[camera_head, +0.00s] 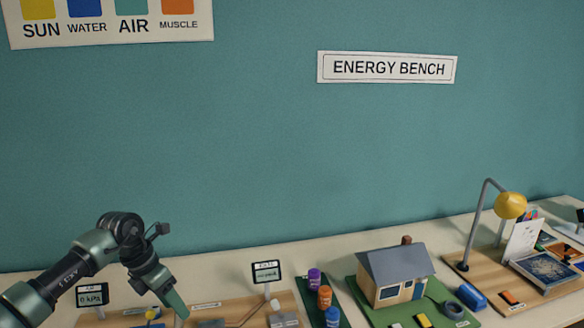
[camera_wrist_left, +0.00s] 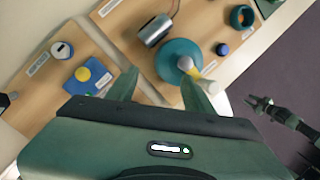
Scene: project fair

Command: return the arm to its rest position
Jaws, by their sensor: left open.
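My left arm comes in from the lower left in the head view. Its gripper (camera_head: 176,303) points down over the left part of the bench, its green fingers seen nearly edge-on. In the left wrist view the two green fingers of the left gripper (camera_wrist_left: 160,90) stand apart with nothing between them. Wooden boards lie below them. Another dark gripper (camera_wrist_left: 262,104), likely my right one, shows small at the right of that view over the dark floor; its jaws are too small to judge.
Below the left gripper are a board with a blue block and yellow knob (camera_wrist_left: 83,74), a metal cylinder (camera_wrist_left: 155,30) and a teal round base (camera_wrist_left: 178,60). A small display (camera_head: 266,271), coloured cans (camera_head: 325,297), a model house (camera_head: 397,276) and a yellow lamp (camera_head: 510,205) stand rightward.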

